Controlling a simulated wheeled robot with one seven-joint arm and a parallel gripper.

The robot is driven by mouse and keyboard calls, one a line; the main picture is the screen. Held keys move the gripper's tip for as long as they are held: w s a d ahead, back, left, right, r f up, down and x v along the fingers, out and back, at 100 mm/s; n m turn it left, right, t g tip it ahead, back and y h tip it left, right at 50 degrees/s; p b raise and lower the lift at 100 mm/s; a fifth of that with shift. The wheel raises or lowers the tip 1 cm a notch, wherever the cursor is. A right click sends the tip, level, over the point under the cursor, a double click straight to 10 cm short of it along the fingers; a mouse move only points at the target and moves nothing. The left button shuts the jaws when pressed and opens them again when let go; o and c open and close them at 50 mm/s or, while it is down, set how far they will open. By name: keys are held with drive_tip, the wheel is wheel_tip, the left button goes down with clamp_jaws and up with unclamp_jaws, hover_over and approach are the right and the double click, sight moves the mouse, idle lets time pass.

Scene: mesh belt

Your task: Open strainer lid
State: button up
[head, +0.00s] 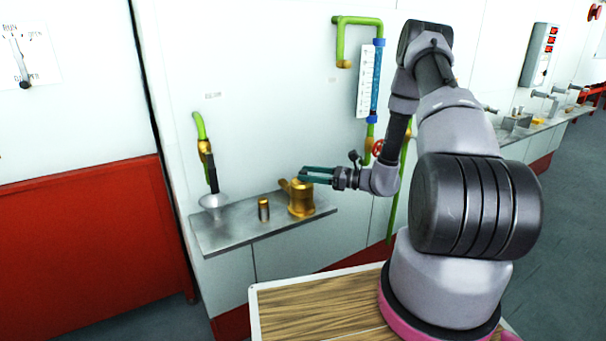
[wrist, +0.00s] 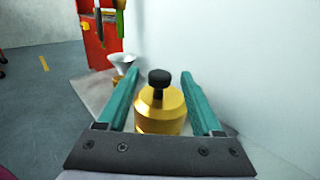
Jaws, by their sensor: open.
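The brass strainer (head: 301,203) stands upright on a grey metal shelf, with a short brass stub at its upper left. In the wrist view the brass strainer (wrist: 160,112) lies straight ahead, with a black knob (wrist: 159,77) on a stem at its top. The lid looks seated on the body, but its seam is not clear. My gripper (head: 302,174) is at the height of the strainer's top in the head view. Its teal fingers are open, one on each side of the knob and upper body in the wrist view, with gaps on both sides.
The shelf (head: 232,239) also holds a small brass cylinder (head: 263,210) and a funnel (head: 213,202) below a green pipe with a brass valve (head: 205,147). A white wall stands close behind. A gauge (head: 367,80) and red handwheel (head: 378,147) are near my arm.

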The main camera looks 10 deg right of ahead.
drive_tip(key=shift+x, duration=1.05)
drive_tip(key=shift+c, duration=0.4)
clamp_jaws()
idle(0.3)
